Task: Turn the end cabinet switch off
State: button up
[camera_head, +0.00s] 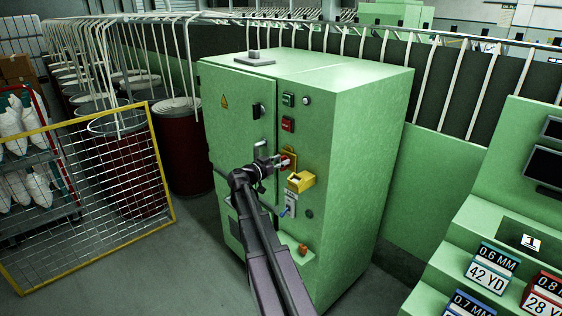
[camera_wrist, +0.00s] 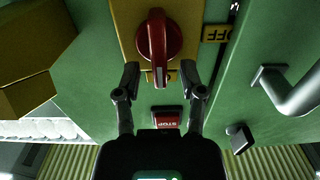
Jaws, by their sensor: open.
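The green end cabinet (camera_head: 345,135) stands in the middle of the head view. Its red rotary switch (camera_wrist: 157,40) sits on a yellow plate (camera_wrist: 125,22) in the wrist view, its handle vertical in that picture. An OFF label (camera_wrist: 216,34) is to its right. In the head view the switch (camera_head: 287,163) is partly hidden by my gripper (camera_head: 275,162). In the wrist view my gripper (camera_wrist: 160,80) is open, its fingertips on either side of the handle's lower end with gaps visible. I cannot tell the depth between them.
A red STOP button (camera_wrist: 167,115) shows between my fingers; in the head view a red button (camera_head: 288,124) is above the switch. A yellow box (camera_head: 300,181) juts out beside it. A door handle (camera_wrist: 290,92) is right in the wrist view. A yellow-framed mesh fence (camera_head: 90,190) stands left.

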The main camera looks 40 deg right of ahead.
jog(key=shift+d, duration=0.3)
grip_shut()
jog(key=shift+a, duration=0.1)
